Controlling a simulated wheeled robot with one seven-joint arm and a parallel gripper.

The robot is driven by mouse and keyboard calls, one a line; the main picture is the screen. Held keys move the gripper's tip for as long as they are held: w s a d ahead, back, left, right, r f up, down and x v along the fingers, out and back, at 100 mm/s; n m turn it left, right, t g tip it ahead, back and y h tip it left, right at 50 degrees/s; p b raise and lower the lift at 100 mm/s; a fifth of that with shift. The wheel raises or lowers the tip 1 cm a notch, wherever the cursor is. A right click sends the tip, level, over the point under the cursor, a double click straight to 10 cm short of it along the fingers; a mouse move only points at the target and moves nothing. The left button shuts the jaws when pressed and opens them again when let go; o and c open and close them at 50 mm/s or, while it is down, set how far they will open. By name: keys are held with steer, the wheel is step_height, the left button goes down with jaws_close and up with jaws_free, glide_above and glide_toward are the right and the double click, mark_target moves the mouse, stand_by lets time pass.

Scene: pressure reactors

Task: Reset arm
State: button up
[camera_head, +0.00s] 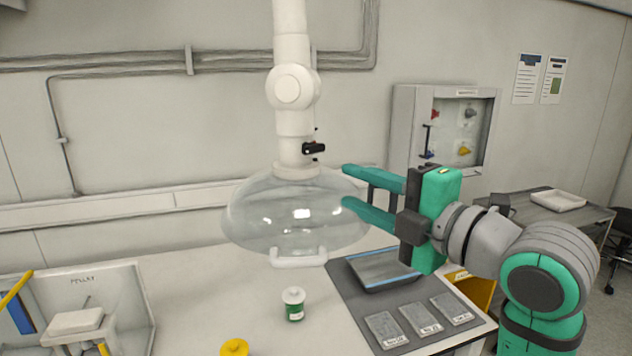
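My gripper (345,187) is at the right of the view, with green fingers pointing left. The two fingers are apart, with no object seen between them. The fingertips are close to the right side of a clear glass dome (290,215) that hangs from a white extraction arm (292,88). I cannot tell whether they touch the dome. My arm reaches in from the lower right, over the right end of the bench.
A green jar (294,306) with a white lid stands on the white bench (195,285). A yellow lid (234,348) is at the front edge. A dark mat (345,293) holds a tray and labelled plates. A wall cabinet (405,130) and side table (535,212) stand behind my arm.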

steer(key=w+d+f+m+t+h, duration=0.1)
steer(key=w+f+m+t+h, duration=0.15)
steer(key=f+m, duration=0.65)
steer(key=w+f+m+t+h, duration=0.1)
steer(key=w+f+m+t, duration=0.3)
steer(key=f, duration=0.9)
steer(key=s+a+f+m+g+h, duration=0.1)
steer(key=s+f+m+h, duration=0.3)
steer(key=f, duration=0.6)
steer(key=s+a+f+m+g+h, duration=0.15)
steer(key=s+f+m, duration=0.4)
steer(key=f, duration=0.55)
steer(key=s+a+f+m+g+h, duration=0.1)
steer(key=s+a+f+m+h, duration=0.25)
steer(key=s+f, duration=1.05)
steer(key=s+a+r+g+y, duration=0.1)
steer(key=s, duration=2)
steer(key=shift+s+a+g, duration=0.15)
steer(key=shift+a+g, duration=0.15)
steer(key=shift+g, duration=0.1)
